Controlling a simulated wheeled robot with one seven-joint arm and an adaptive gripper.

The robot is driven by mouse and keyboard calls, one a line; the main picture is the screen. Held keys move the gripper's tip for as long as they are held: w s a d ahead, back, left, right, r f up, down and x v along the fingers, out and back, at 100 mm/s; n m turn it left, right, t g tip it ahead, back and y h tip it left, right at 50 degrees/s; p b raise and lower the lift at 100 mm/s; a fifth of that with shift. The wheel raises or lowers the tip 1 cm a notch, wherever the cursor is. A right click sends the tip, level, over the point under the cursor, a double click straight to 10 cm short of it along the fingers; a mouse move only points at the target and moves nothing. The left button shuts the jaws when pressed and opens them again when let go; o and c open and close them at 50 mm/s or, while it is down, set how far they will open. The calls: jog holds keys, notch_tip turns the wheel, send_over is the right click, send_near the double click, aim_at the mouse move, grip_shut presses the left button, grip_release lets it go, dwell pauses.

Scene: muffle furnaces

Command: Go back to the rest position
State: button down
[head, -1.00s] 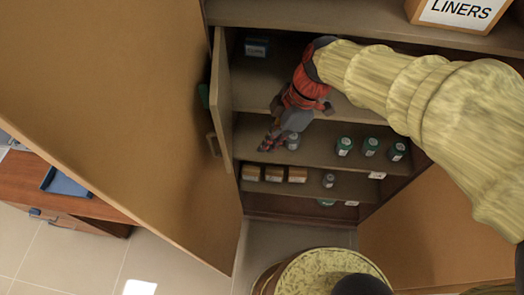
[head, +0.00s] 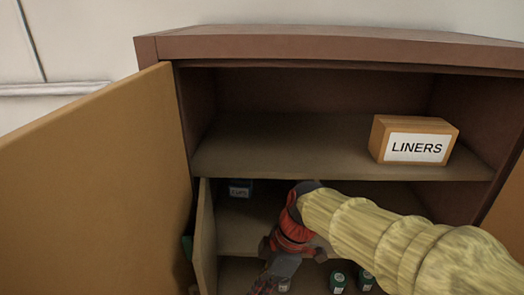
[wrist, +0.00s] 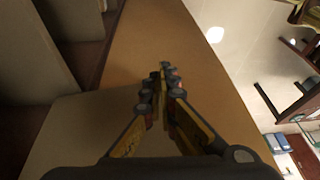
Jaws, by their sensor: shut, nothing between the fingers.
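My gripper (wrist: 163,75) is shut and empty in the wrist view, its fingertips together in front of a tan door panel (wrist: 160,40). In the head view my gripper (head: 268,284) points down at the bottom edge, in front of the open cabinet's shelves. My arm reaches in from the right. Whether the gripper touches the door cannot be told.
A LINERS box (head: 415,140) sits on the upper shelf (head: 290,155). A large door (head: 100,190) stands open at left, with a narrower inner door (head: 205,240) beside the shelves.

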jog(key=s+d+f+m+t+h+b, duration=0.2)
jog(key=s+d+f+m+t+b, duration=0.1)
jog(key=d+m+b, duration=0.5)
jog(key=s+d+f+m+t+h+b, duration=0.2)
jog(key=s+d+f+m+t+b, duration=0.1)
jog(key=s+d+f+m+b, duration=0.3)
jog(key=d+f+m+b, duration=0.2)
jog(key=d+m, duration=0.2)
jog(key=d, duration=0.2)
jog(key=shift+b, duration=0.4)
jog(key=shift+s+a, duration=0.1)
jog(key=shift+a, duration=0.05)
